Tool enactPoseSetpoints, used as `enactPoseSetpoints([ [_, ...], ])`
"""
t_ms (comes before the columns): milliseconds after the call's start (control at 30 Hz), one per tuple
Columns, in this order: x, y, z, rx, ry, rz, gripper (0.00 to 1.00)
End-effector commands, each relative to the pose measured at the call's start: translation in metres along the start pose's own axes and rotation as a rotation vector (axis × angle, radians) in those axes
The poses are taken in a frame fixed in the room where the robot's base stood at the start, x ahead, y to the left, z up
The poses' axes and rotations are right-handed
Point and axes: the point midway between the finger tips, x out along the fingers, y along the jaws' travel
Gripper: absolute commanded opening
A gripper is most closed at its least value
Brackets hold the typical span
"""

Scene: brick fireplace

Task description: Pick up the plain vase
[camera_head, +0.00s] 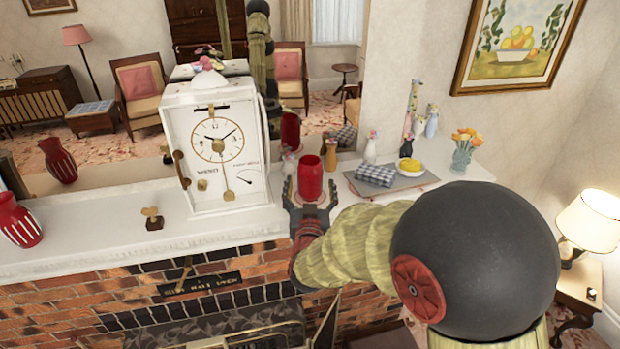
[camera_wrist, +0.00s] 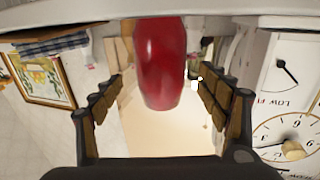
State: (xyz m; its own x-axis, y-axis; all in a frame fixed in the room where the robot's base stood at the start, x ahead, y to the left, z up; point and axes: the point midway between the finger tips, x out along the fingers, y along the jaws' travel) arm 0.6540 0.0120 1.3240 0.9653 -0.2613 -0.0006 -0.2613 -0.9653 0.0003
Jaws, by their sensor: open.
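The plain vase (camera_head: 310,178) is solid red and stands upright on the white mantel, right of the white clock. In the wrist view the plain vase (camera_wrist: 160,62) shows upside down, between and beyond the fingers. My gripper (camera_head: 310,205) reaches over the mantel from the front, with a finger on either side of the vase's lower part in the head view. My gripper (camera_wrist: 158,95) is open, with a gap on both sides of the vase in the wrist view. A red vase with white stripes (camera_head: 17,220) stands at the mantel's left end.
The white clock (camera_head: 218,150) stands close left of my gripper; its dial also shows in the wrist view (camera_wrist: 290,130). Small bottles (camera_head: 370,148), a tray (camera_head: 395,185) with a checked cloth (camera_head: 376,175) and a yellow dish (camera_head: 410,168) stand to the right. A mirror backs the mantel.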

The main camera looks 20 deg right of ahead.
Motion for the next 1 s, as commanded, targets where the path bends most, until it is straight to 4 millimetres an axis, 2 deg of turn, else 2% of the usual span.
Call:
enactPoseSetpoints([
  [400, 0.048, -0.002, -0.001, -0.001, 0.0, -0.001, 0.75],
  [700, 0.051, -0.002, -0.001, 0.0, 0.0, -0.002, 0.75],
  [1000, 0.05, -0.002, -0.001, 0.0, 0.0, -0.001, 0.58],
])
